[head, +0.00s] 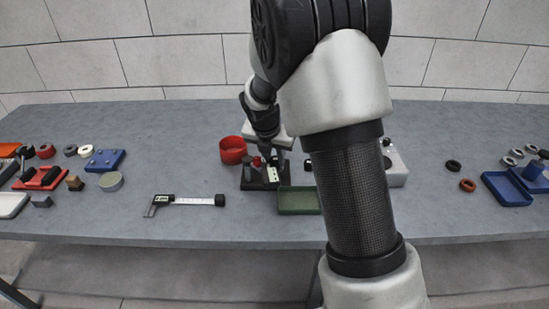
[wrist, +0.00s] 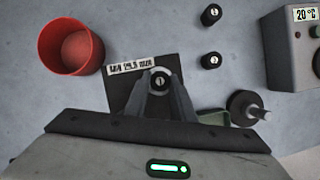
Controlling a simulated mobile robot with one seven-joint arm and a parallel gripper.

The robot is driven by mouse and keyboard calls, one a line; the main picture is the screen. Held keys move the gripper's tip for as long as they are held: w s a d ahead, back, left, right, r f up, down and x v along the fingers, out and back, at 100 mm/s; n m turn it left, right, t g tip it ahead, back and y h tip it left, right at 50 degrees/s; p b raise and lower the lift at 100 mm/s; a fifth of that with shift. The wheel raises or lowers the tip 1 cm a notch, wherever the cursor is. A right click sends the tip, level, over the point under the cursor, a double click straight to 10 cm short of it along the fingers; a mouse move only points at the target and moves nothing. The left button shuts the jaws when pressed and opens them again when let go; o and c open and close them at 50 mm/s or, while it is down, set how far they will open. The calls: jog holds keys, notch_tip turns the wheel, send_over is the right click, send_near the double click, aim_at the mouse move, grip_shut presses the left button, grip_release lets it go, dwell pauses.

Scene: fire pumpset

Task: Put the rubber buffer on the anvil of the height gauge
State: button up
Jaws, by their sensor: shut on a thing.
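My gripper (wrist: 160,82) points down and is shut on a small black rubber buffer (wrist: 159,80) marked 1 on its top. I cannot tell whether the buffer touches the anvil, which is hidden by the fingers and buffer. In the head view my gripper (head: 266,156) is at the height gauge (head: 252,184). Two more black buffers stand apart on the table: an upper one (wrist: 211,15) and one marked 2 (wrist: 211,60).
A red round container (wrist: 70,35) stands left of the gauge. A green tray (head: 298,202) is right of it. A black part with a metal stud (wrist: 247,107) lies nearby. A grey box (wrist: 292,45) shows 20 °C.

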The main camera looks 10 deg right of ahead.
jog(key=shift+f, duration=0.15)
jog(key=o, duration=1)
